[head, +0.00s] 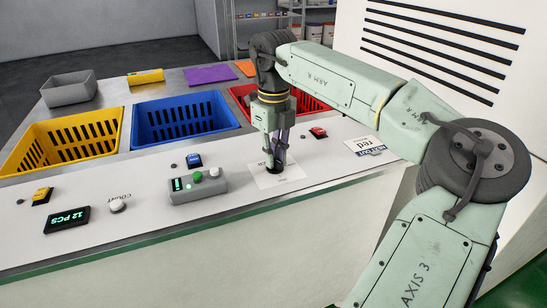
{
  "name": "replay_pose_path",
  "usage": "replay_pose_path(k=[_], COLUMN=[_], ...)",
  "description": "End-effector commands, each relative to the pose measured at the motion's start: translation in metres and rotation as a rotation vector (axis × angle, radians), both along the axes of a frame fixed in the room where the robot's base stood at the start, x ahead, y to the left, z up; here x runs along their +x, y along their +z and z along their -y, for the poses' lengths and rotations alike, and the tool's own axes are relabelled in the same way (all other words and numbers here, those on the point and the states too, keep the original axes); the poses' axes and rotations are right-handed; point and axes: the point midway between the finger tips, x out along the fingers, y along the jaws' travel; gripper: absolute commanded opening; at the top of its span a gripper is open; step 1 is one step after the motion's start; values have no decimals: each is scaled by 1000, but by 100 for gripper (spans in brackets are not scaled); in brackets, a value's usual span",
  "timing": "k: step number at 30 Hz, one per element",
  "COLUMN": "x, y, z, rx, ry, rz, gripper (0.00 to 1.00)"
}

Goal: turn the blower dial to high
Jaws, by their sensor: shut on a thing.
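My gripper (277,160) points straight down at the white front panel (140,222). It is shut on a small black dial (272,173). The dial stands on a white label plate (268,184) whose lettering is too small to read here. The fingers cover most of the dial, so I cannot tell which setting it points to.
Left of the dial sits a grey control box (197,186) with a green button. Yellow (62,139), blue (184,122) and red (242,102) crates stand behind the panel.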

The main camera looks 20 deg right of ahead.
Motion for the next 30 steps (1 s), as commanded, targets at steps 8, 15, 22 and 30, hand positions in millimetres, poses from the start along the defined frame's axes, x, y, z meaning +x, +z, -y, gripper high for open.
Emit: replay_pose_path(k=[8,15,22,30], x=[0,0,0,-1], y=[-1,-1,-1,-1], z=[1,2,2,2], rx=[-1,0,1,1], ry=[-217,-337,-387,-398], rz=[-2,-2,-3,-3], gripper=[0,0,0,0])
